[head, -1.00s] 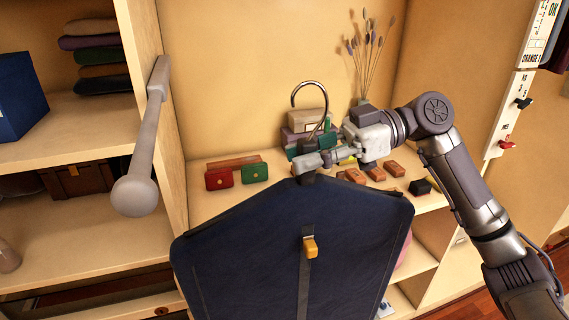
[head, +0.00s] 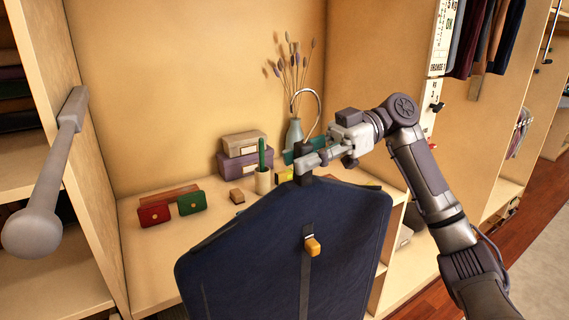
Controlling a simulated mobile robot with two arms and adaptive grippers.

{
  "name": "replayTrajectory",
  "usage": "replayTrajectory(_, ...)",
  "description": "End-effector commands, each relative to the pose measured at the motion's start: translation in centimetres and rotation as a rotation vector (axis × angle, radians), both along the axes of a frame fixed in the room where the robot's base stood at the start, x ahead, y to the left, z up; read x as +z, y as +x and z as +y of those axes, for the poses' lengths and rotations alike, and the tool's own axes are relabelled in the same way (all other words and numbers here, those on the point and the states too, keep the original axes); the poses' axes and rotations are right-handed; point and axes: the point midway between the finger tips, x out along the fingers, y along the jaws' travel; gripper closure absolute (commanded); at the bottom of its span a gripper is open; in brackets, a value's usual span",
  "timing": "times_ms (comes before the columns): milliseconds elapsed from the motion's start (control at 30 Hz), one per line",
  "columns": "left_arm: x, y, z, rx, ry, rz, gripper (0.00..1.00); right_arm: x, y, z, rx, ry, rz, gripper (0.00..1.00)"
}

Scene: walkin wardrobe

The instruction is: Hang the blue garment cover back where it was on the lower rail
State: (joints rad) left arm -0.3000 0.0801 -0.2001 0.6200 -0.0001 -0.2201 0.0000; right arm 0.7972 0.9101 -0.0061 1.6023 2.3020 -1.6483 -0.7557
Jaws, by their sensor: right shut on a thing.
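The blue garment cover (head: 265,240) is dark navy with a zip strip and a yellow tag (head: 313,247) on its front. It hangs roughly upright in the middle of the head view, in front of the wooden shelf. Its metal hook (head: 307,97) rises above it, free of any rail. My right gripper (head: 305,172) is shut on the neck of the cover, just below the hook. The lower edge of the cover is out of frame. My left gripper is not in view. I cannot tell which rail is the lower rail.
A grey rod with a round end (head: 50,190) sticks out at the left. Red (head: 154,215) and green (head: 192,203) boxes, stacked boxes (head: 245,157) and a vase (head: 294,133) stand on the shelf (head: 140,260) behind the cover. Clothes (head: 485,38) hang at upper right.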

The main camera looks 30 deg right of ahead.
Motion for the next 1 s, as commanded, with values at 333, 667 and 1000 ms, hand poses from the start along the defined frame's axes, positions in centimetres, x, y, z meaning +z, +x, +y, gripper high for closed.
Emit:
replayTrajectory(333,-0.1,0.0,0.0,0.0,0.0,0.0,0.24,0.2,-0.2,-4.1,-0.002,0.004,-0.003,1.0)
replayTrajectory(667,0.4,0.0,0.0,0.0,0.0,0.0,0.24,0.3,-0.5,-7.9,-0.003,0.004,-0.003,1.0)
replayTrajectory(1000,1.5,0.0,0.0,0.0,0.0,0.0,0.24,0.4,-0.7,-11.9,-0.004,0.003,-0.002,1.0)
